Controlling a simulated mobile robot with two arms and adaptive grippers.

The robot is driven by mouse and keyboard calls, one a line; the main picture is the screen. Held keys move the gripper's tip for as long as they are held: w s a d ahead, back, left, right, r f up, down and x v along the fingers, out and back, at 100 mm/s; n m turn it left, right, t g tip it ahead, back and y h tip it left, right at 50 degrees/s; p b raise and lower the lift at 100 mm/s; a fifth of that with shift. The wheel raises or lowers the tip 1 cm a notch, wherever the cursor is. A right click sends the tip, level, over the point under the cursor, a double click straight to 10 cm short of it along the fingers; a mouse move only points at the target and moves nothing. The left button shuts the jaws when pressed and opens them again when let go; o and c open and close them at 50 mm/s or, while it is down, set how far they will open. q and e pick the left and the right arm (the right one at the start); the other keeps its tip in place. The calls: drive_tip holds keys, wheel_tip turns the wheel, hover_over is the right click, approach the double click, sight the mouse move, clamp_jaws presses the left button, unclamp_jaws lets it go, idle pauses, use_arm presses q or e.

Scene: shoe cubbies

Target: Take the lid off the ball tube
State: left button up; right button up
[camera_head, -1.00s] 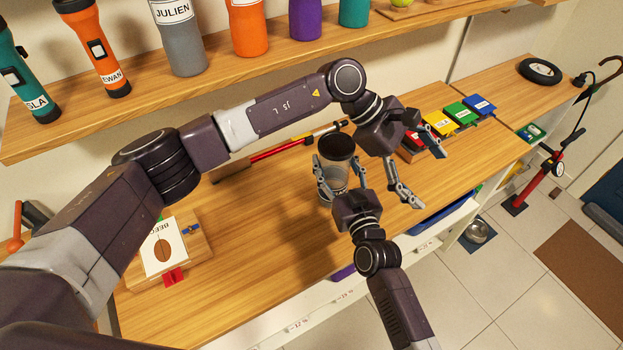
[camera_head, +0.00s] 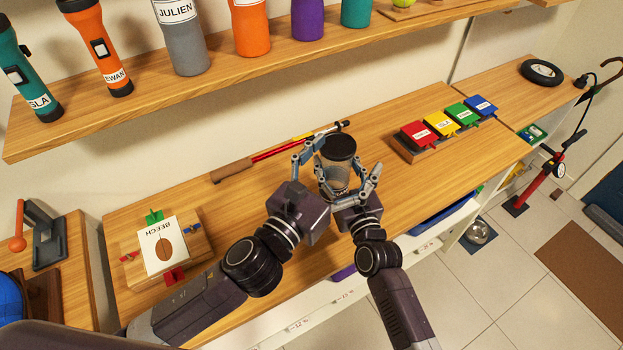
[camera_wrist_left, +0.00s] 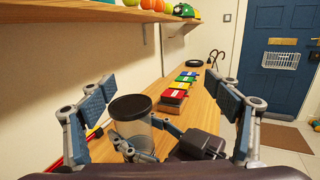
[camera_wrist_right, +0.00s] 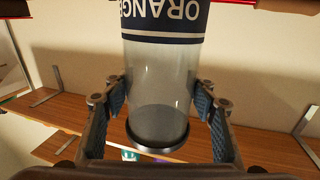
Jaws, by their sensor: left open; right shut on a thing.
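The ball tube (camera_head: 336,178) is a clear cylinder with a black lid (camera_head: 339,147), standing upright on the wooden counter. The lid also shows in the left wrist view (camera_wrist_left: 130,107). My right gripper (camera_head: 350,188) is shut on the tube's clear body below the lid. In the right wrist view its fingers press both sides of the tube (camera_wrist_right: 160,95), which has a dark label reading ORANGE upside down. My left gripper (camera_head: 309,150) is open beside the lid, on its left in the head view. In the left wrist view the lid shows between its spread fingers, nearer the left one.
A red-shafted pump-like tool (camera_head: 275,153) lies behind the tube. Colored blocks (camera_head: 440,122) stand on the right, and a BEECH card press (camera_head: 162,247) on the left. A shelf (camera_head: 220,75) with bottles and flashlights overhangs the back. Counter between is clear.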

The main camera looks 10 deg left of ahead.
sight(337, 146)
use_arm(q)
drive_tip(key=s+a+f+n+y, duration=0.2)
drive_tip(key=a+f+y, duration=0.2)
drive_tip(key=a+f, duration=0.15)
drive_tip(key=shift+g, duration=0.5)
drive_tip(key=x, duration=0.7)
drive_tip(key=r+x, duration=0.1)
drive_tip(key=x, duration=0.3)
drive_tip(key=shift+w+f, duration=0.1)
drive_tip(key=shift+w, duration=0.1)
drive_tip(key=shift+c, duration=0.2)
drive_tip(key=c, duration=1.3)
drive_tip(key=shift+c, duration=0.4)
drive_tip(key=shift+r, duration=0.2)
drive_tip(key=shift+r, duration=1)
